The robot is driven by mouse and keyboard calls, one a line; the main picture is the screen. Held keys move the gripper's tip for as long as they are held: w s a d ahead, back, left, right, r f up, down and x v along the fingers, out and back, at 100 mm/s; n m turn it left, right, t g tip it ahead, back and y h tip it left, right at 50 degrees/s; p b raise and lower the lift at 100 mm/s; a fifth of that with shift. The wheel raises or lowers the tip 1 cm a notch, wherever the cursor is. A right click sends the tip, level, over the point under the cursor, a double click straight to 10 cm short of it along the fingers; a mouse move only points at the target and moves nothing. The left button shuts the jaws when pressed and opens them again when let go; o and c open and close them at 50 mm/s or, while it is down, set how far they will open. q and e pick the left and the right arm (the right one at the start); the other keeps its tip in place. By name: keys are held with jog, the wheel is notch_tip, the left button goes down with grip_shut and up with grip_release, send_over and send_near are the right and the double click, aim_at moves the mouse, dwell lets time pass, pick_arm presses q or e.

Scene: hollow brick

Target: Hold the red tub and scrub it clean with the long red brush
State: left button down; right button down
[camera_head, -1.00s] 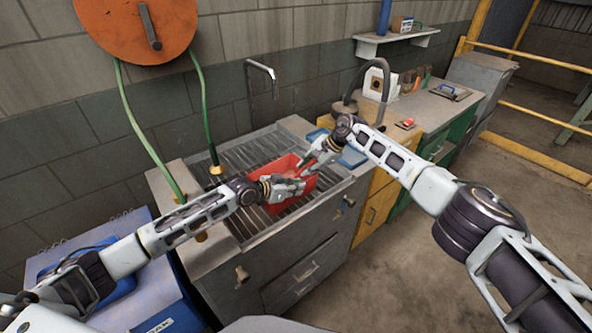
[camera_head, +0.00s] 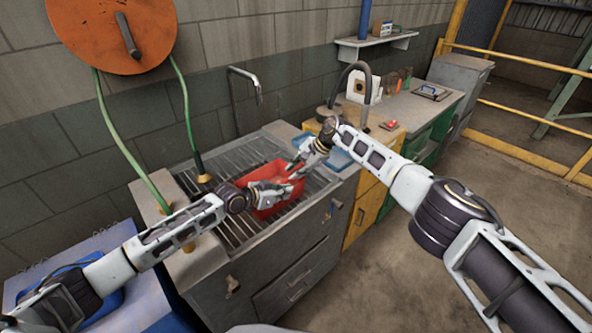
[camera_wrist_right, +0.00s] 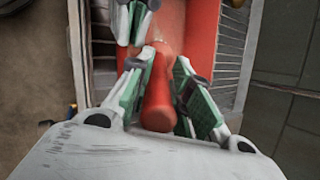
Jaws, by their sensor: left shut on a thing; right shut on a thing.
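The red tub (camera_head: 268,174) sits on the metal grating of the sink unit in the head view. My left gripper (camera_head: 286,188) is shut on the tub's near wall, and its fingers hide part of that wall. In the right wrist view the tub (camera_wrist_right: 201,42) shows behind the fingers. My right gripper (camera_head: 296,167) is over the tub's right side. In the right wrist view my right gripper (camera_wrist_right: 167,92) is shut around the red handle of the brush (camera_wrist_right: 158,105). The brush's far end is not clear. My left gripper's fingers (camera_wrist_right: 135,20) also show at the top left there.
The sink unit's grating (camera_head: 232,222) surrounds the tub. A tap (camera_head: 245,85) stands behind it. A blue tray (camera_head: 341,158) lies right of the tub. A yellow and green bench (camera_head: 425,105) adjoins on the right. Green hoses (camera_head: 185,100) hang at left.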

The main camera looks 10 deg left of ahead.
aim_at(289, 175)
pick_arm(q)
jog(key=shift+s+f, duration=0.1)
jog(key=shift+f, duration=0.05)
pick_arm(e)
jog(key=shift+s+a, duration=0.1)
jog(key=shift+a, duration=0.05)
jog(key=shift+s+a+f, duration=0.1)
jog(key=shift+s+a, duration=0.35)
jog(key=shift+s, duration=0.2)
jog(key=shift+s+a, duration=0.45)
jog(key=shift+s, duration=0.2)
jog(key=shift+s+a, duration=0.1)
jog(key=shift+s, duration=0.05)
